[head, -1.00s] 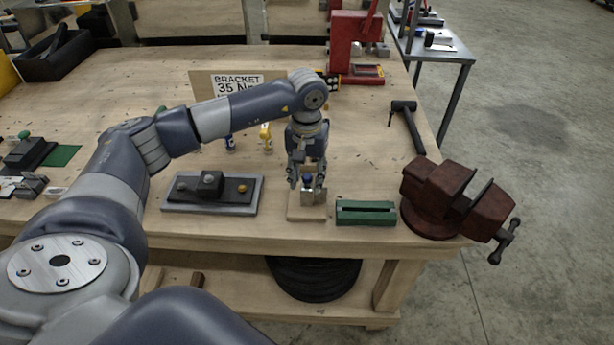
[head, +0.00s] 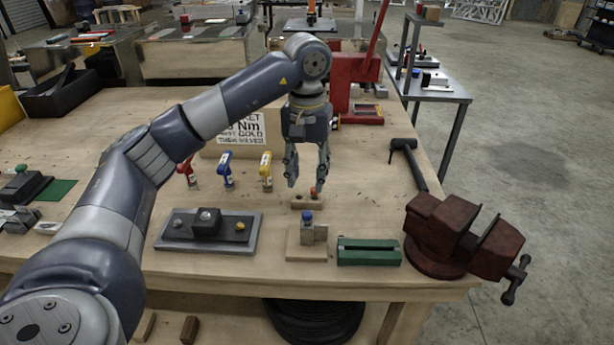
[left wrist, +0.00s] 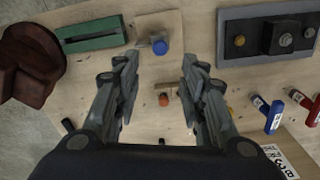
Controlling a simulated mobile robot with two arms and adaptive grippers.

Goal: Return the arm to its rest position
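My left gripper (head: 307,180) is open and empty above the workbench, fingers pointing down. In the head view it appears just over a small wooden strip (head: 308,203) with an orange-red knob. My right gripper is in neither view.
A green slotted block (head: 368,252) and a dark red vise (head: 462,235) are at the front right. A grey plate with a black block (head: 208,232) lies left. Red, blue and yellow drivers (head: 227,172) stand before a sign (head: 240,133). A hammer (head: 408,165) lies right.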

